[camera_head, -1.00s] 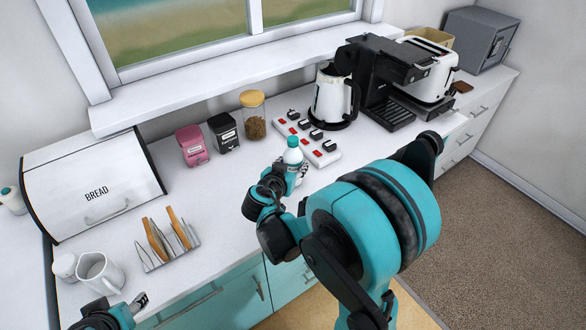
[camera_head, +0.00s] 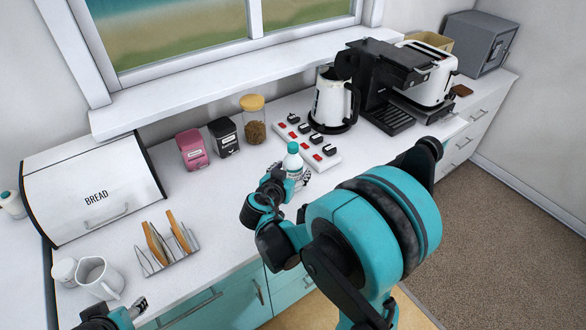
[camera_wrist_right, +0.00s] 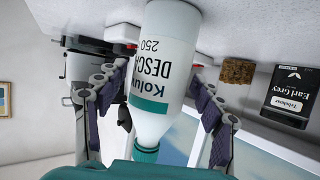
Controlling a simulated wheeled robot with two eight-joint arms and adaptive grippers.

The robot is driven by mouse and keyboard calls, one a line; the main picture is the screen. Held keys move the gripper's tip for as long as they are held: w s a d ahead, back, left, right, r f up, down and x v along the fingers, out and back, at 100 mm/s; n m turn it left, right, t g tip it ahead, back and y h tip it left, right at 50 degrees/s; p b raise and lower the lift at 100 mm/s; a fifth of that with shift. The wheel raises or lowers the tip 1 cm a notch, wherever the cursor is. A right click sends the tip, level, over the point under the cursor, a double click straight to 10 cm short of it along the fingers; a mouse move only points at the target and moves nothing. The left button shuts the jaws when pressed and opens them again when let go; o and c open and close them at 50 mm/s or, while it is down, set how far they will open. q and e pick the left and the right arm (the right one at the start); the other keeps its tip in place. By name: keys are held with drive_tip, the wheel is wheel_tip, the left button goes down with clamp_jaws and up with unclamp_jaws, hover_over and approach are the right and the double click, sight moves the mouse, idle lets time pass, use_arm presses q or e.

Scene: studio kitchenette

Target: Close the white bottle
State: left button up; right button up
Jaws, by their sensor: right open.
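The white bottle (camera_head: 292,161) stands on the counter near its front edge, in front of the red-and-white power strip. Its teal cap (camera_head: 293,147) is on its top; I cannot tell how tight it is. In the right wrist view the bottle (camera_wrist_right: 165,65) appears upside down, with the cap (camera_wrist_right: 146,154) low in the picture. My right gripper (camera_head: 290,182) is open, its two fingers on either side of the bottle; contact is unclear. It partly hides the bottle's lower part in the head view. My left gripper (camera_head: 139,306) shows only partly at the lower left.
A power strip (camera_head: 307,146) lies behind the bottle, with a white kettle (camera_head: 329,99) and coffee machine (camera_head: 385,85) beyond. Pink (camera_head: 192,149) and black (camera_head: 224,137) tins and a jar (camera_head: 254,130) stand at the back. A toast rack (camera_head: 170,260) is left; counter between is clear.

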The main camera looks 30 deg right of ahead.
drive_tip(key=p+v, duration=0.2)
drive_tip(key=v, duration=0.9)
drive_tip(key=shift+p, duration=0.4)
drive_tip(key=s+n+y, duration=0.2)
drive_tip(key=s+a+f+n+g+y, duration=0.1)
drive_tip(key=s, duration=0.1)
drive_tip(key=s+f+n+g+y, duration=0.1)
drive_tip(key=s+n+y, duration=0.1)
drive_tip(key=shift+s+a+n+y, duration=0.25)
drive_tip(key=shift+s+n+y, duration=0.05)
drive_tip(key=shift+s, duration=0.05)
drive_tip(key=s+a+r+n+y, duration=0.2)
drive_tip(key=s+a+n+y, duration=0.2)
drive_tip(key=s+a, duration=0.1)
drive_tip(key=shift+a+y, duration=0.3)
drive_tip(key=shift+y, duration=0.1)
